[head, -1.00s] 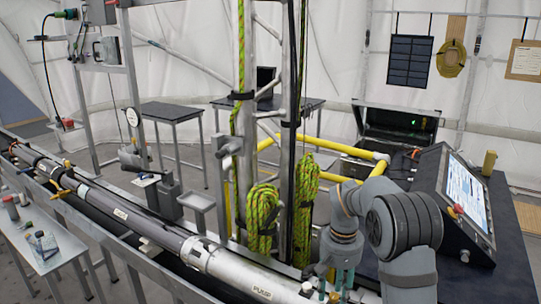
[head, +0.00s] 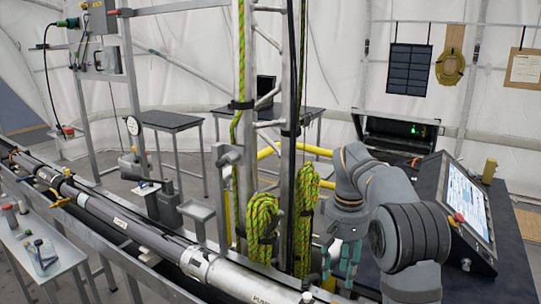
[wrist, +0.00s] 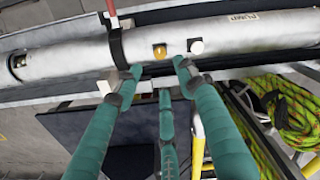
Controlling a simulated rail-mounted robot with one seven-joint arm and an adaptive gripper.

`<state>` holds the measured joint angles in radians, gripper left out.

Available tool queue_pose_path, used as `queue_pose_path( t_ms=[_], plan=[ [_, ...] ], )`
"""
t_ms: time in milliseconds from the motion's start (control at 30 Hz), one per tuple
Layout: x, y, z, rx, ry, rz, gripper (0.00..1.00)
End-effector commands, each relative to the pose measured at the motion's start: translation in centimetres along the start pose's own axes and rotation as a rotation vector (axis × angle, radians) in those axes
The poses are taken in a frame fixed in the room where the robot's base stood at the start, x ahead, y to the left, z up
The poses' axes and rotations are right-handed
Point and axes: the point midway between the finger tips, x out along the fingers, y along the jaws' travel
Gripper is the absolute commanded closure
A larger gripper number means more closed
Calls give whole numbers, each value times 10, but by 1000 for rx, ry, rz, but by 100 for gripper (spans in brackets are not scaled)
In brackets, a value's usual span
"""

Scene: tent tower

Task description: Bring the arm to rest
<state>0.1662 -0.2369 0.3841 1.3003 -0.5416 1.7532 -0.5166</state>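My gripper (head: 342,262) has teal fingers and hangs pointing down at the lower middle of the head view, right of the green-yellow rope coils. In the wrist view its three fingers (wrist: 157,78) are spread apart with nothing between them. Beyond the fingertips lies the silver pipe (wrist: 75,54) marked PUMP, with an orange knob (wrist: 159,51) and a white knob (wrist: 196,46) on it. The fingers overlap the pipe's near edge in that view; I see no grip on it. My arm is bent above the dark bench.
A sloped screen console (head: 463,205) stands on the dark bench close right of my arm. The metal lattice mast (head: 245,130) and hanging rope coils (head: 263,222) stand to the left. Yellow rails (head: 318,150) and an open black case (head: 400,132) are behind.

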Motion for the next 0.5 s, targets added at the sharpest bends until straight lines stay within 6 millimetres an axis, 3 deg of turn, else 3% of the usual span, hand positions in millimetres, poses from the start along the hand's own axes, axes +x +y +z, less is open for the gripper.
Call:
queue_pose_path(
  t_ms=[67,100,500],
  plan=[
    [-12,0,-1,2,4,0,61],
    [-8,0,1,1,-4,0,61],
    [69,0,2,1,-8,0,61]
  ],
)
